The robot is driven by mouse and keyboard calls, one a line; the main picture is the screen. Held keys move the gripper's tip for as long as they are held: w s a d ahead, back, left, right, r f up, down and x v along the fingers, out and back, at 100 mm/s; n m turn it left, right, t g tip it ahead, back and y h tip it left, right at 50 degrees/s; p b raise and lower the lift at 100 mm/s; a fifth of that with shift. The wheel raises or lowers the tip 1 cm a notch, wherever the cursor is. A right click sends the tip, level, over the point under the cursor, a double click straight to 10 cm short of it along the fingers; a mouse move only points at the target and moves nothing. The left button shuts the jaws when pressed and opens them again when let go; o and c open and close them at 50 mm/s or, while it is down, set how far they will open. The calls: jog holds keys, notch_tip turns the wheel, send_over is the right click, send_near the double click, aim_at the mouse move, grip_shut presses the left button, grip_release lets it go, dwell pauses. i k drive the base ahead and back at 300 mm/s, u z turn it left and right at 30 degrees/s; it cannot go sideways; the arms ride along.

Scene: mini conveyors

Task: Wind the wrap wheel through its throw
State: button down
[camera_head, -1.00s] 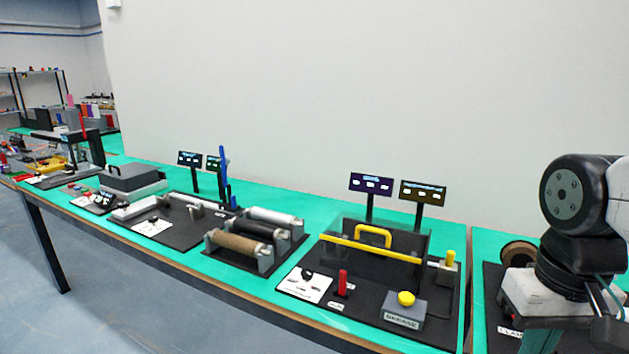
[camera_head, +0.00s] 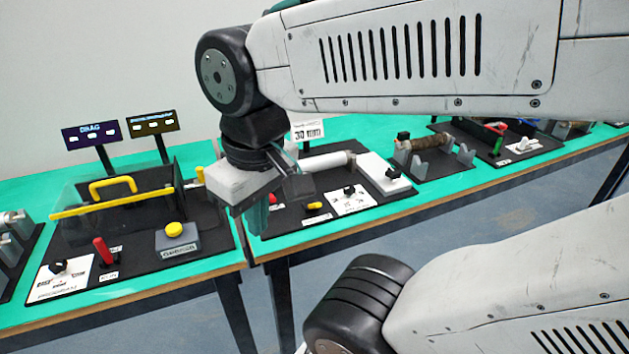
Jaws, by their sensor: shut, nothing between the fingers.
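No wheel that I can clearly name as the wrap wheel shows. My gripper (camera_head: 243,190) hangs over the bench in the middle of the view, in front of a dark station board (camera_head: 277,217); its fingers are hard to make out. It appears shut and empty. It hides part of that board. A pale roller (camera_head: 325,161), a black knob (camera_head: 349,190) and a yellow piece (camera_head: 315,206) show right of the gripper. Farther right, a brown roll (camera_head: 430,144) lies on another station. I cannot tell whether the gripper touches anything.
Left of my gripper stands a clear-covered station with a yellow handle (camera_head: 112,187), a red lever (camera_head: 104,251) and a yellow button (camera_head: 174,229). Two small displays (camera_head: 90,134) stand behind it. The green bench (camera_head: 28,186) has a narrow gap near the gripper. My arm covers the upper right.

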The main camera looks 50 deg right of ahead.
aim_at(392, 173)
jog(key=z, duration=1.3)
jog(key=k, duration=1.15)
jog(key=u, duration=0.7)
jog(key=i, duration=1.05)
jog(key=z, duration=0.85)
jog(key=i, duration=0.45)
jog(key=z, duration=0.3)
